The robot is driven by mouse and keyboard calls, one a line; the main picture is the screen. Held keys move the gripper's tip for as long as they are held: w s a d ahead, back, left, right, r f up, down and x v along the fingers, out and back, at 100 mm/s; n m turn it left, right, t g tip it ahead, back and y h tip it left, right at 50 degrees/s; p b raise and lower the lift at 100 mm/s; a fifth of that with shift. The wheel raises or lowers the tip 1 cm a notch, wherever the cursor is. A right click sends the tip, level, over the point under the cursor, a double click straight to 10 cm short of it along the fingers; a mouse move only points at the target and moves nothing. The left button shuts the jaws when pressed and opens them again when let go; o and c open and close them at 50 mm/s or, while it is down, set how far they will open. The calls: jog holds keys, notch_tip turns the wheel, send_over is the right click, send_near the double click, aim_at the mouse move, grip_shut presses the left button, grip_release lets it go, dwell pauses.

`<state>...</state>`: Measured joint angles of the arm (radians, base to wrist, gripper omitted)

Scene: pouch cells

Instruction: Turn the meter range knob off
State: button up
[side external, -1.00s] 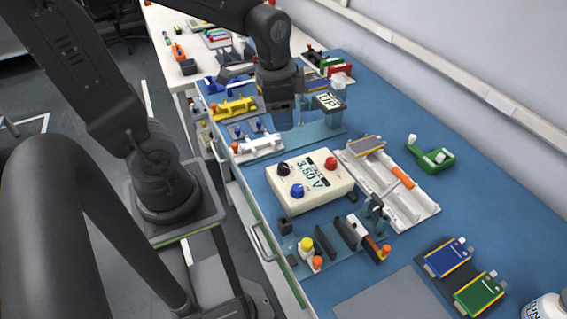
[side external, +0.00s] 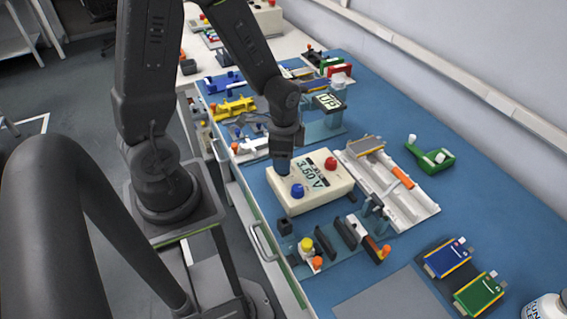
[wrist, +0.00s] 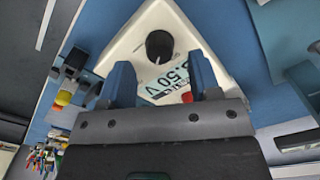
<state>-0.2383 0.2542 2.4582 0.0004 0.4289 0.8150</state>
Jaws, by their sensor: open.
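The cream meter box (side external: 318,196) sits on the blue bench mat; its display (side external: 312,174) reads 3.50 V. A blue knob or terminal (side external: 297,190) and a red one (side external: 330,163) stand on its top face. My gripper (side external: 283,168) is low over the meter's left rear corner and hides the black range knob in the side view. In the wrist view the black knob (wrist: 159,46) shows ahead of and between the two blue fingers of my open gripper (wrist: 159,62). The meter face (wrist: 130,50) fills the area around it. Contact with the knob cannot be told.
A white tray (side external: 425,206) with parts lies right of the meter. A fixture with yellow and orange knobs (side external: 312,255) stands in front. A raised small display (side external: 327,101) stands behind. Blue and green cells (side external: 447,258) lie front right. Mat between is partly clear.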

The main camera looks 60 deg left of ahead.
jog(key=shift+f, duration=1.35)
jog(key=shift+c, duration=0.5)
jog(key=c, duration=0.8)
jog(key=n, duration=1.1)
jog(key=shift+n, duration=0.4)
